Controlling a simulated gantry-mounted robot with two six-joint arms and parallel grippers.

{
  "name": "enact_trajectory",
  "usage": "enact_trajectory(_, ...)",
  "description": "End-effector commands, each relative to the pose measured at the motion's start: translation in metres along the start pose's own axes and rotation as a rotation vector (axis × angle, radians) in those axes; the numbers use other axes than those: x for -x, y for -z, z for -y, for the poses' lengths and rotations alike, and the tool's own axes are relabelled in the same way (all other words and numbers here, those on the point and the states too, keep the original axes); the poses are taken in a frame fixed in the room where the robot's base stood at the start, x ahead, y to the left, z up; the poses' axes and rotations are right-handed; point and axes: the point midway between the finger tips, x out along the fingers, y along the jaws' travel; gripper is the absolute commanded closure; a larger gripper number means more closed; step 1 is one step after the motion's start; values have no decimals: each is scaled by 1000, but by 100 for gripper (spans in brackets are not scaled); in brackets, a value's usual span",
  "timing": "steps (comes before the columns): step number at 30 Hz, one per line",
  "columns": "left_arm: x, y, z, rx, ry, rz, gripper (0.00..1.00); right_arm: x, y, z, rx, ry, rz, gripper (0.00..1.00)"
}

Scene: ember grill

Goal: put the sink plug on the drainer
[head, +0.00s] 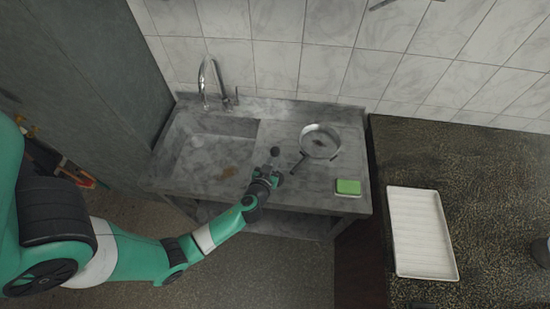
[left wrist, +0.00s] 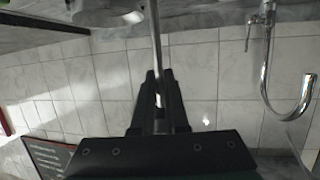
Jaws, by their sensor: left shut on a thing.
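My left gripper (head: 275,168) is above the front of the steel sink unit, near the border between basin and drainer. A small dark round piece, apparently the sink plug (head: 275,151), shows just beyond the fingertips. In the left wrist view, the fingers (left wrist: 159,100) are shut on a thin straight grey rod (left wrist: 156,40), which runs up out of the picture. Whether the rod belongs to the plug is hard to tell. The drainer (head: 320,180) is the flat steel surface right of the basin. My right gripper is not in view.
A pan (head: 320,141) stands on the drainer, its handle towards my gripper. A green sponge (head: 348,187) lies at the front right. The basin (head: 205,155) and tap (head: 206,80) are left. A white ribbed tray (head: 420,232) lies on the dark counter. Between pan and sponge is free room.

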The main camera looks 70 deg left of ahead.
Motion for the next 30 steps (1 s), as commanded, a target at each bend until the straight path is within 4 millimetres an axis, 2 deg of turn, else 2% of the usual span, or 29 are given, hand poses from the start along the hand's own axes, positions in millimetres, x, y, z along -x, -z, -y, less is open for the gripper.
enact_trajectory(5, -1, -4, 0, -1, 0, -1, 100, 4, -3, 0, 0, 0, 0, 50)
enact_trajectory(6, -1, -4, 0, -1, 0, 0, 86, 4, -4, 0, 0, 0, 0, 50)
enact_trajectory(11, 0, -3, 0, -1, 1, 1, 58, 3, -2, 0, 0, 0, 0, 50)
enact_trajectory(23, 4, 0, 0, -1, -1, 1, 58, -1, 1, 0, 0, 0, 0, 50)
enact_trajectory(26, 20, -1, -1, -3, -4, 0, 58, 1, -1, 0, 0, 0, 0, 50)
enact_trajectory(30, 53, -2, -1, -2, -7, 1, 58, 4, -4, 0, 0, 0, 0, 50)
